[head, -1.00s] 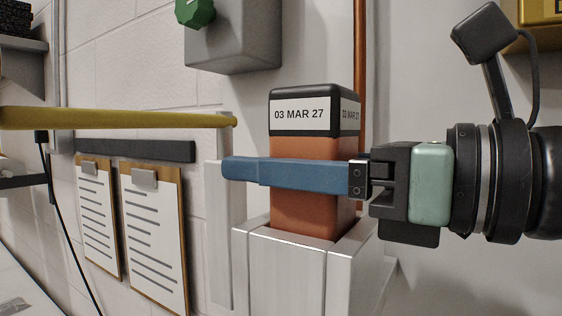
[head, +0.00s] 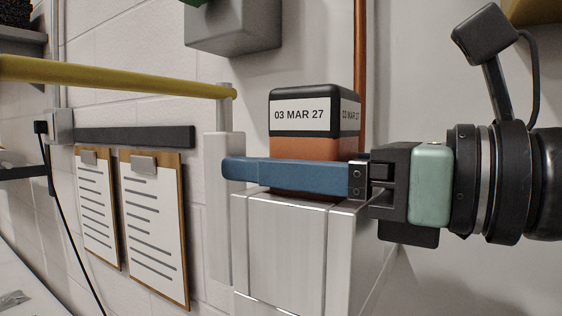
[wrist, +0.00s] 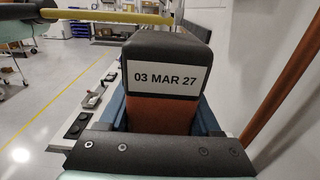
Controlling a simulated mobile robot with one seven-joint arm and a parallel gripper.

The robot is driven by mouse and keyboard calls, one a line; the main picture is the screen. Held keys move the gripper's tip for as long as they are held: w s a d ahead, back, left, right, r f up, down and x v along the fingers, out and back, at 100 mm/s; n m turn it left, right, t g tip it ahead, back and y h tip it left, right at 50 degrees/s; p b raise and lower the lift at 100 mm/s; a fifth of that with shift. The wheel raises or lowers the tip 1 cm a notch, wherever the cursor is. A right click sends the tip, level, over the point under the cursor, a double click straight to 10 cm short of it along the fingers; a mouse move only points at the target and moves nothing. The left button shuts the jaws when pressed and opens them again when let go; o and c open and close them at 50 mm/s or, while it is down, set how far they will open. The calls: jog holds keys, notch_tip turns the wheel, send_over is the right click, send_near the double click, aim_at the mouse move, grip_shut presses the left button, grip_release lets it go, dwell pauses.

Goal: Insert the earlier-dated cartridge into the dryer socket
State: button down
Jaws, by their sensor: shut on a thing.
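The cartridge (head: 310,150) is an orange block with a black cap and a white label reading "03 MAR 27". It stands upright with its lower part inside the pale metal socket (head: 285,245); a short orange band shows above the rim. My gripper (head: 262,174) is shut on the cartridge, its blue finger across the front just above the socket rim. In the wrist view, the cartridge's label (wrist: 166,78) faces me, with blue fingers on both sides. No other cartridge is in view.
A yellow rail (head: 120,80) runs along the left, ending near a pale upright post (head: 217,200) beside the socket. A copper pipe (head: 360,70) rises behind the cartridge. A grey box (head: 235,25) is above, and two clipboards (head: 155,230) hang on the wall at left.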

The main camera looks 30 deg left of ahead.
jog(key=shift+f+b, duration=0.3)
jog(key=shift+f, duration=0.1)
grip_release()
jog(key=shift+f, duration=0.1)
jog(key=shift+d+f, duration=0.1)
jog(key=shift+d, duration=0.35)
jog(key=d+b, duration=0.3)
jog(key=d, duration=0.9)
jog(key=shift+s+r, duration=0.25)
jog(key=shift+r, duration=0.05)
jog(key=shift+s, duration=0.1)
